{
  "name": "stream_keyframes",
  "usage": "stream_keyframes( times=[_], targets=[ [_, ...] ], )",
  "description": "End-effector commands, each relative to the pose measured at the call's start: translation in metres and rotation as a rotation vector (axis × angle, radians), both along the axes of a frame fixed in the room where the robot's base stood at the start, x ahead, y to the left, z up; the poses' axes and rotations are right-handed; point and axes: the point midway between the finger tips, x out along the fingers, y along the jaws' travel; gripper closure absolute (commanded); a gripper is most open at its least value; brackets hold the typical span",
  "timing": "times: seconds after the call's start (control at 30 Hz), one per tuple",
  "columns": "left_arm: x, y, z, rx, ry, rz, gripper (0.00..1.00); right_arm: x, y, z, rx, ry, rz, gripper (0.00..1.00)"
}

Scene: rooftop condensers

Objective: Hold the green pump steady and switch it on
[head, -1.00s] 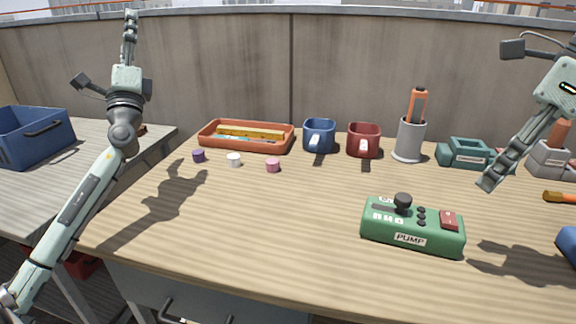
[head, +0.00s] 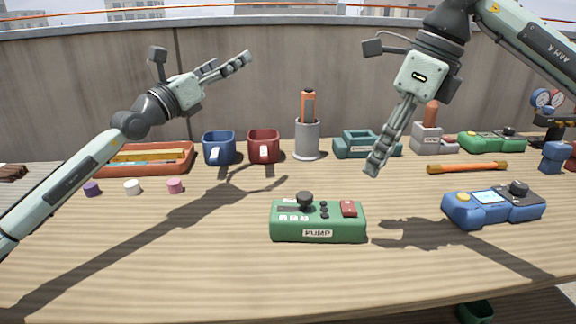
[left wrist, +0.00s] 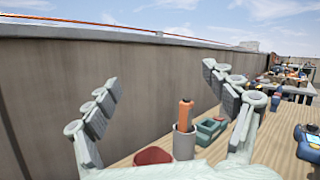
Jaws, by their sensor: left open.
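My left gripper (head: 236,62) is raised high left of the pump, pointing right. It shows open and empty in the left wrist view (left wrist: 161,76).
At the back stand an orange tray (head: 178,172), blue mug (head: 219,148), red mug (head: 264,147), grey holder (head: 306,140) and teal item (head: 352,145). A blue device (head: 465,211) and orange-handled tool (head: 467,168) lie right. Several small caps lie left. The table before the pump is clear.

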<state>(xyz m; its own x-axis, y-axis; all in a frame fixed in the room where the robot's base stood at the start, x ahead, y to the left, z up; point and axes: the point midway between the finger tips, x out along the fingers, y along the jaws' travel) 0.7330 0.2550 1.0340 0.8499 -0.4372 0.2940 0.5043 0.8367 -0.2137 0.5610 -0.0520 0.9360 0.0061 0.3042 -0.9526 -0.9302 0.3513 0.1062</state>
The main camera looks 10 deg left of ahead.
Motion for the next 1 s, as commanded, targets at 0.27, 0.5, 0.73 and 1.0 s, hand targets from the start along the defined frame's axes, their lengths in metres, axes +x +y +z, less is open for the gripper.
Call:
stream_keyframes(
  times=[0.27, 0.5, 0.73, 1.0],
  targets=[
    [-0.006, -0.15, -0.07, 0.388, 0.334, -0.298, 0.16, 0.0, 0.0, 0.0, 0.0, 0.0, 0.0, 0.66],
    [-0.078, -0.221, -0.138, 0.951, 0.604, -0.586, 0.16, 0.0, 0.0, 0.0, 0.0, 0.0, 0.0, 0.66],
    [-0.143, -0.196, -0.162, 1.458, 0.817, -0.746, 0.16, 0.0, 0.0, 0.0, 0.0, 0.0, 0.0, 0.66],
    [-0.171, -0.164, -0.159, 1.7, 0.944, -0.8, 0.16, 0.0, 0.0, 0.0, 0.0, 0.0, 0.0, 0.66]
  ],
)
